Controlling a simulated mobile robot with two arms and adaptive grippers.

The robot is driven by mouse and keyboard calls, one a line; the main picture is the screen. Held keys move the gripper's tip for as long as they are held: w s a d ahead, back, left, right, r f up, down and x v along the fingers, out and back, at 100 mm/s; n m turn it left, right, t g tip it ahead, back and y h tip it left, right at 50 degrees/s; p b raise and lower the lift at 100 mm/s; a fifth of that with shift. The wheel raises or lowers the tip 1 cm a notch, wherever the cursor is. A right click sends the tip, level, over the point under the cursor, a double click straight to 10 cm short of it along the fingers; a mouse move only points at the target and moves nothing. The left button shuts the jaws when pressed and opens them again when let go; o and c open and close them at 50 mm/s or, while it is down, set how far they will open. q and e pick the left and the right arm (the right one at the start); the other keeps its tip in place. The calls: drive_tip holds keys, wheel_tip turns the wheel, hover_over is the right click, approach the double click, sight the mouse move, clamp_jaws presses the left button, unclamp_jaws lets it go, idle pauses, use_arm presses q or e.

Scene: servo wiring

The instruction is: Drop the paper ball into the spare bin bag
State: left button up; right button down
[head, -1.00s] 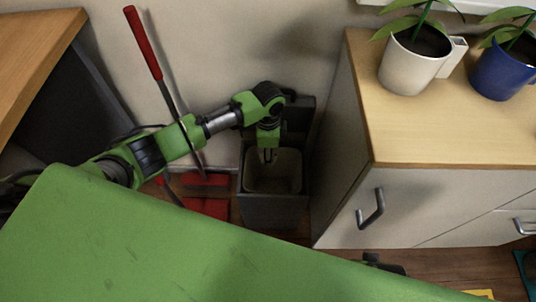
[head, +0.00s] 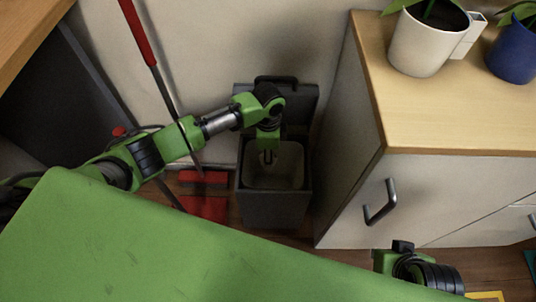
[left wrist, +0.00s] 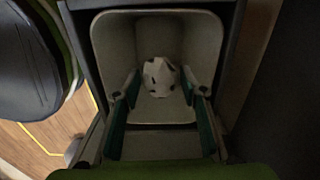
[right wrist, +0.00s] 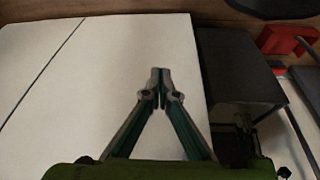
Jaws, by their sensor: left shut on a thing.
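The paper ball (left wrist: 160,76), white with dark spots, shows between the fingertips of my left gripper (left wrist: 160,88) in the left wrist view. My left gripper is shut on it. In the head view my left gripper (head: 267,157) points down over the open mouth of a dark grey bin; the ball cannot be made out there. The bin has a pale inner lining (head: 288,166), also seen in the left wrist view (left wrist: 110,40); I cannot tell whether this is the spare bin bag. My right gripper (right wrist: 160,73) is shut and empty, its fingertips together.
The dark bin (head: 272,210) stands against the wall, its lid (head: 300,100) raised behind. A cabinet (head: 350,170) with a handle stands right of it, bearing potted plants. A red dustpan (head: 205,205) and a red-handled stick (head: 138,30) are to the left.

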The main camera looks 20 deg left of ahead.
use_arm(q)
drive_tip(key=shift+f, duration=0.3)
use_arm(e)
drive_tip(key=shift+w+r, duration=0.1)
drive_tip(key=shift+r, duration=0.25)
use_arm(q)
drive_tip(key=o, duration=0.8)
drive_tip(key=shift+r, duration=0.1)
use_arm(e)
drive_tip(key=shift+r, duration=0.1)
